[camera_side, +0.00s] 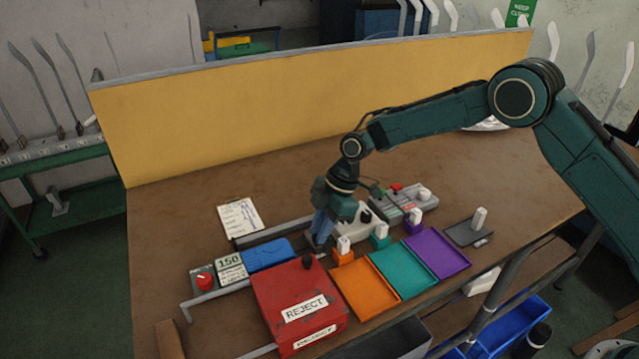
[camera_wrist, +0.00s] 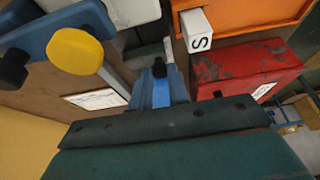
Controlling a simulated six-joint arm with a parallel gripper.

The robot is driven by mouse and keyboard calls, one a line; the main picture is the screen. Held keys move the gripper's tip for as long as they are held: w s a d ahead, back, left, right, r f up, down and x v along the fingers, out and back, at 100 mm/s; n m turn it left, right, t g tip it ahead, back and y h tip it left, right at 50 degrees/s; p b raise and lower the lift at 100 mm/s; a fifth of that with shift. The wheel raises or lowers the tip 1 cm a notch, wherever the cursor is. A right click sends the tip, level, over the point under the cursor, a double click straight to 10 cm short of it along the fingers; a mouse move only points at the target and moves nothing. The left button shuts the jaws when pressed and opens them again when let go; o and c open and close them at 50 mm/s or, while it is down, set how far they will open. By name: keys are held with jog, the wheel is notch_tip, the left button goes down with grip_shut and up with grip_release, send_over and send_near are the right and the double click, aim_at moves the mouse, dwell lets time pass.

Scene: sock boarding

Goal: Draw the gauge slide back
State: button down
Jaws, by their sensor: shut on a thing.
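My gripper (camera_side: 314,241) has its blue fingers pointing down at the rail of the gauge, right of the blue block and behind the red reject box. In the wrist view the fingers (camera_wrist: 159,74) are close together, shut on a small dark part that I take to be the gauge slide (camera_wrist: 158,66). The fingers hide most of the slide. The gauge's display (camera_side: 230,262) reads 150. It stands at the left, beside a red button (camera_side: 204,281) and the blue block (camera_side: 268,254).
The red reject box (camera_side: 300,290) stands close in front of my gripper. Orange (camera_side: 364,288), teal (camera_side: 404,270) and purple (camera_side: 438,252) trays lie to its right. A white fixture (camera_side: 352,226) is close at right. A clipboard (camera_side: 240,218) lies behind; the table behind is clear.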

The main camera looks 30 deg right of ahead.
jog(key=shift+d, duration=0.85)
jog(key=c, duration=1.3)
grip_release()
jog(key=shift+r, duration=0.1)
jog(key=shift+v, duration=6.85)
jog(key=shift+d, duration=0.1)
